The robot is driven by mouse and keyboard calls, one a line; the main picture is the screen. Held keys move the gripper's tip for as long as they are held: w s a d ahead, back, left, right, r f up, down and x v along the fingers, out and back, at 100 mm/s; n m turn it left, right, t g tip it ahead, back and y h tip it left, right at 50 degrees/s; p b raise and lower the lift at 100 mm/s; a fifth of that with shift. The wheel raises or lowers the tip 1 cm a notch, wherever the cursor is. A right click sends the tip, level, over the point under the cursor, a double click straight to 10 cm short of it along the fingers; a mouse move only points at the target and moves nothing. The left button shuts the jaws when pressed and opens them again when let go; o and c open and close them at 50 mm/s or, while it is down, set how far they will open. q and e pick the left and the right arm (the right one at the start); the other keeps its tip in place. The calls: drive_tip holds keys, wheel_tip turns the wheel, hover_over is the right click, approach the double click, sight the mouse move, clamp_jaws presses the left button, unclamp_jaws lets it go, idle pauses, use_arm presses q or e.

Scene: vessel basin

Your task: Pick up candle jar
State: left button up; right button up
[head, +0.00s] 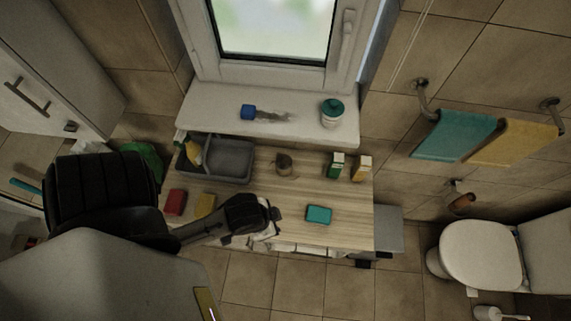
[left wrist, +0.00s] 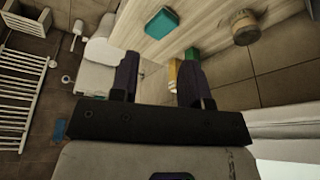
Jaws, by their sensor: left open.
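The candle jar appears to be the small round brown jar (head: 284,163) standing near the back middle of the wooden counter (head: 345,232). In the left wrist view a round brown object with a pale top (left wrist: 244,30), likely the same jar, is at the upper right, outside the fingers. My left gripper (head: 275,217) is over the counter's front part, in front of the jar and apart from it. In the left wrist view its two dark fingers (left wrist: 160,62) are spread with nothing held between them. My right gripper is in neither view.
A grey basin (head: 250,163) with items stands left of the jar. Green (head: 336,165) and yellow (head: 361,168) cartons stand right. A teal box (head: 319,214), a red block (head: 174,202) and a yellow block (head: 205,204) lie near the front. The window sill (head: 285,135) rises behind.

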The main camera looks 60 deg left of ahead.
use_arm(q)
drive_tip(key=o, duration=1.1)
